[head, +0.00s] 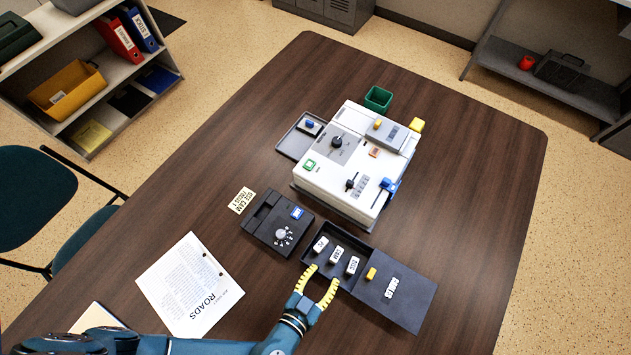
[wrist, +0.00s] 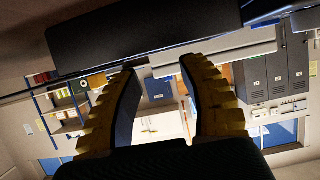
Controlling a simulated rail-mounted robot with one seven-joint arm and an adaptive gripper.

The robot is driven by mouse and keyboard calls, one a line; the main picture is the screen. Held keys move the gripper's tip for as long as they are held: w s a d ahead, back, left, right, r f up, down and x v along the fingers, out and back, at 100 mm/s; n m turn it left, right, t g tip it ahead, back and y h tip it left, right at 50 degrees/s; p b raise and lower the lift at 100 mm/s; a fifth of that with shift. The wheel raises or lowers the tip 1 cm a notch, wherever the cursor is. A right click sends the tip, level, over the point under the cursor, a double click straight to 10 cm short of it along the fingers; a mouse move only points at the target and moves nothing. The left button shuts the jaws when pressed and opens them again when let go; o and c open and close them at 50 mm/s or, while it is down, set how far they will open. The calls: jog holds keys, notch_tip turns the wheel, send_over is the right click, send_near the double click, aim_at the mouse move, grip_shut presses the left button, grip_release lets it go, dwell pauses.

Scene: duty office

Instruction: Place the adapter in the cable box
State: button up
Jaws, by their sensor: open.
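An open dark box (head: 313,254) sits near the front of the table in the head view, with several small white-labelled blocks in it. Its dark lid (head: 408,312) lies flat to the right, with a white label too small to read surely; this may be the cable box. I cannot tell which thing is the adapter. My gripper (head: 322,276) is open at the box's near edge. Its yellow ribbed fingers also show in the wrist view (wrist: 160,66), apart with nothing held between them. A dark flat surface (wrist: 140,32) lies just beyond the fingertips there.
A white machine (head: 335,185) with knobs stands behind the box. A dark dial unit (head: 262,226) is to the left. Paper (head: 185,285) lies front left. The table's right side is clear.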

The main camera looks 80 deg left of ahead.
jog(key=shift+s+d+r+p, duration=0.35)
jog(key=shift+d+r, duration=0.05)
jog(key=shift+r, duration=0.05)
jog(key=shift+p+v, duration=0.5)
jog(key=shift+v, duration=0.4)
jog(key=shift+s+d, duration=0.25)
jog(key=shift+s, duration=0.1)
